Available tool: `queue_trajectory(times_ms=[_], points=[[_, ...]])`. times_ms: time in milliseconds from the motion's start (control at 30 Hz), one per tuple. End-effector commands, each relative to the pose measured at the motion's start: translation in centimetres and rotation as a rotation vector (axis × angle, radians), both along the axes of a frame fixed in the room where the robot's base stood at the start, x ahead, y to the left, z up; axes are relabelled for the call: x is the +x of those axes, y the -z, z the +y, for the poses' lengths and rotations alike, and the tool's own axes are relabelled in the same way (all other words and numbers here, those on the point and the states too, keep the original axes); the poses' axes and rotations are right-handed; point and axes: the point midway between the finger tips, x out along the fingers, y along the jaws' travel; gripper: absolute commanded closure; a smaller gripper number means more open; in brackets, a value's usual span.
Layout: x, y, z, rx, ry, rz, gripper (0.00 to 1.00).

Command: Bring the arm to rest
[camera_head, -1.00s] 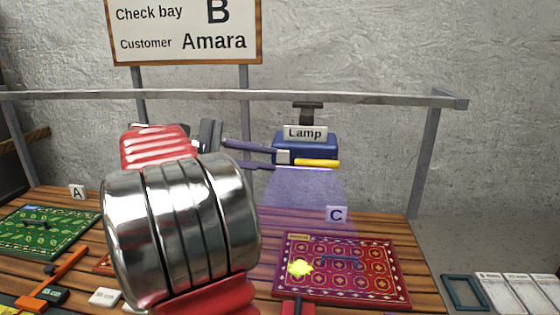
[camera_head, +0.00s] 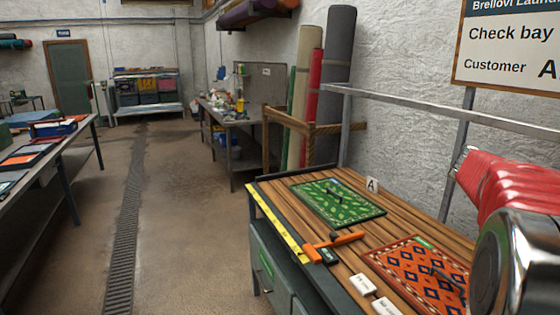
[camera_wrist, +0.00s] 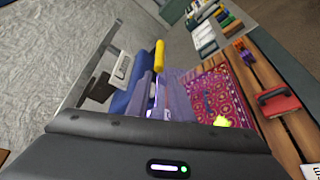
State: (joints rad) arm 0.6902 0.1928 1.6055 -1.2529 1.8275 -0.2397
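My own arm shows at the right edge in the head view, as a ribbed red sleeve (camera_head: 505,185) and a shiny metal joint (camera_head: 522,265). Its far end is outside that view. In the wrist view, the dark body of my gripper (camera_wrist: 153,95) fills the bottom, with a small lit status bar. The blue lamp (camera_wrist: 124,100) with its yellow handle (camera_wrist: 159,55) is just beyond. Purple light falls beside it. The fingers are hard to make out against the lamp, so I cannot tell their opening or whether they touch it.
On the slatted table are a green rug (camera_head: 335,203) by sign A (camera_head: 372,185), an orange-and-blue rug (camera_head: 415,268) and an orange tool (camera_head: 325,246). A metal rail (camera_head: 440,107) runs behind. A crimson rug (camera_wrist: 213,97) lies beyond my gripper.

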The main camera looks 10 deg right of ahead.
Motion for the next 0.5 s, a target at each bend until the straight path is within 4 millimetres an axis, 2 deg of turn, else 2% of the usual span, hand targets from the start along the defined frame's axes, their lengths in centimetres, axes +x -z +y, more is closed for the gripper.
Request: queue_trajectory(times_ms=[67,167,267,367,500], points=[[0.6,1.4,-0.4,0.018,-0.027,-0.039,0.80],[1.5,4.8,-0.6,0.074,-0.067,-0.103,0.80],[2.1,8.4,0.2,0.138,-0.103,-0.195,0.80],[3.1,11.6,2.1,0.199,-0.146,-0.304,0.80],[5.3,15.4,6.4,0.282,-0.209,-0.476,0.80]])
